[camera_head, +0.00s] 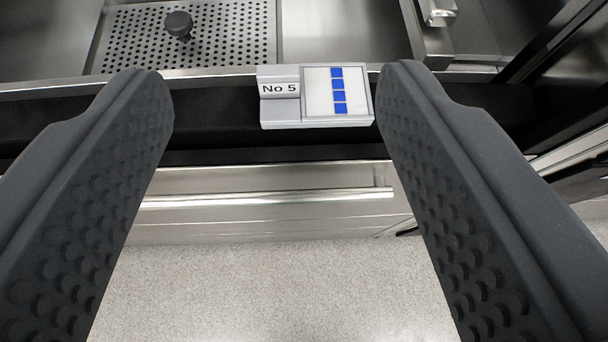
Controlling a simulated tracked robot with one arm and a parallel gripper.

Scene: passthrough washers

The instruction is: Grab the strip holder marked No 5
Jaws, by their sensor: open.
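The strip holder marked No 5 (315,97) is a small light-grey block with a "No 5" label on its left part and a white panel with a column of blue squares on its right. It sits at the dark front ledge of the steel unit, near the top middle of the view. My gripper (270,85) is open, with its two dark textured fingers on either side of the holder. The right fingertip appears close to the holder's right edge; a wide gap lies between the left fingertip and the label. Whether the right finger touches it I cannot tell.
Behind the holder is a steel basin with a perforated plate (215,40) and a black knob (179,25). A metal latch-like part (438,14) stands at the upper right. Below the ledge is a steel front with a bar handle (265,199), above a speckled floor (270,290).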

